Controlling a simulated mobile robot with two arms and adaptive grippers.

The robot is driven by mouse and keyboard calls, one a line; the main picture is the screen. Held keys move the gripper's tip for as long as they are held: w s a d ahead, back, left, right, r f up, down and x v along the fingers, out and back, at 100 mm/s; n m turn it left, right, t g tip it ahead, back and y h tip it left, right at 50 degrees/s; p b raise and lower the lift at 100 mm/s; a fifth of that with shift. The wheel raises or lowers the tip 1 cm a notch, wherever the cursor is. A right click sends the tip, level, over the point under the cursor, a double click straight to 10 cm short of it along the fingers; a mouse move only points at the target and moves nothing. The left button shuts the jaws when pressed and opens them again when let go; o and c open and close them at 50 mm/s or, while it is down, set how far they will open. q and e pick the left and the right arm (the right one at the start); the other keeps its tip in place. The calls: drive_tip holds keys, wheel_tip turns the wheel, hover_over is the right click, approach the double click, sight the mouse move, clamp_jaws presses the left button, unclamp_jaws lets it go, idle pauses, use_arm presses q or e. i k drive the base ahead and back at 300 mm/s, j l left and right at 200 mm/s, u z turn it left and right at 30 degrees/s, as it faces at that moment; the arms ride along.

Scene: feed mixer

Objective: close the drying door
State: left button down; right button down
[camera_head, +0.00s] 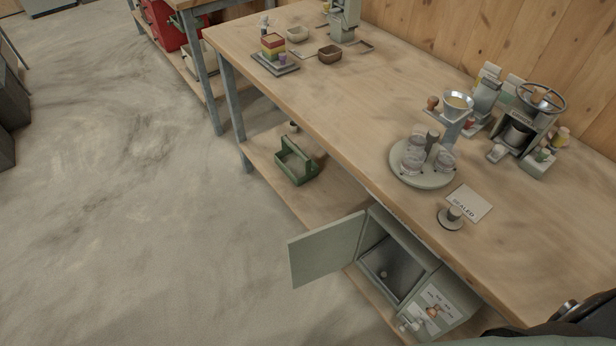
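The drying door (328,250) is a flat pale grey-green panel. It stands wide open, swung out to the left over the floor from the front of a small cabinet (432,268) on the lower shelf of the workbench. To the right of the opening is a front panel (437,302) with a label and small knobs. Neither gripper shows. Only a dark part of my own arm shows at the bottom right corner.
The workbench top (350,110) overhangs the cabinet. It bears a round tray of glass jars (424,182), a "SEALED" card (468,203), a knobbed disc (451,217) and a hand-wheel device (525,120). A green carrier (297,167) sits on the lower shelf. The floor (170,230) at left is clear.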

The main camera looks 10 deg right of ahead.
sight(313, 255)
drive_tip(key=z, duration=1.3)
drive_tip(key=j+z, duration=0.95)
drive_tip(key=k+j+z, duration=0.15)
drive_tip(key=j+z, duration=0.3)
drive_tip(key=j, duration=0.15)
drive_tip(key=k+j+z, duration=0.15)
drive_tip(key=j+z, duration=0.3)
drive_tip(key=k+j, duration=0.25)
drive_tip(key=j, duration=0.2)
drive_tip(key=k+j, duration=0.25)
drive_tip(key=j, duration=0.2)
drive_tip(key=k+j+z, duration=0.1)
drive_tip(key=k+j, duration=0.15)
drive_tip(key=j, duration=0.2)
drive_tip(key=j+z, duration=0.2)
